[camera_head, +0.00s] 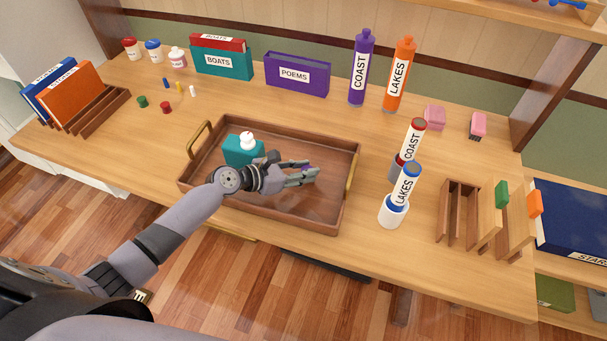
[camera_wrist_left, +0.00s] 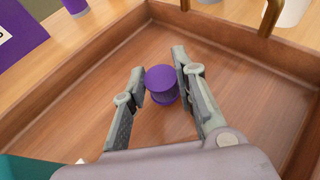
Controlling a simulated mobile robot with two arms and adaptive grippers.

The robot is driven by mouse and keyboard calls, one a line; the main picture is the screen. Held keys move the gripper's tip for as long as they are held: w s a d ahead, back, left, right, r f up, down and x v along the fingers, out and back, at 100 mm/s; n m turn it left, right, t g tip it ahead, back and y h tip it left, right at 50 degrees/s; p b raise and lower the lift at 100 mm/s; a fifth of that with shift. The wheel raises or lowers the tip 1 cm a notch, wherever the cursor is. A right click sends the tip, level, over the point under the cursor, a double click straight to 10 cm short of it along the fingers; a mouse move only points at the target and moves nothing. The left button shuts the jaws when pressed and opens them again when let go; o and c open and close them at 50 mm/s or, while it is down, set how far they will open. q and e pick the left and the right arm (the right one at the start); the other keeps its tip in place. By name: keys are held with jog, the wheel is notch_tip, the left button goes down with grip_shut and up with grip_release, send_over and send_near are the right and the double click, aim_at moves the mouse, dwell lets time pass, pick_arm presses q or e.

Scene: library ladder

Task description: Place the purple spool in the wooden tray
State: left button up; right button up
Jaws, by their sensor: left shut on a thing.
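The wooden tray (camera_head: 343,190) with brass handles lies on the desk in the head view. Its walls and floor surround the gripper in the wrist view (camera_wrist_left: 235,55). My left gripper (camera_head: 302,176) is inside the tray outline, right of its middle. In the left wrist view the purple spool (camera_wrist_left: 160,82) is between the fingertips of my left gripper (camera_wrist_left: 160,75), which is shut on it. The spool is upright over the tray floor; I cannot tell whether it touches. In the head view the fingers mostly hide it. My right gripper is not in view.
Right of the tray are a white cup (camera_head: 393,211) holding a blue-capped tube and a wooden rack (camera_head: 458,215).

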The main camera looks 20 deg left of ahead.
pick_arm(q)
jog(key=shift+f, duration=0.55)
jog(key=o, duration=0.8)
jog(key=shift+f, duration=0.1)
jog(key=shift+r, duration=0.25)
jog(key=v, duration=1)
jog(key=shift+s+a+f, duration=0.1)
jog(key=shift+s+a, duration=0.15)
jog(key=shift+s+a+r, duration=0.35)
jog(key=shift+s+a, duration=0.05)
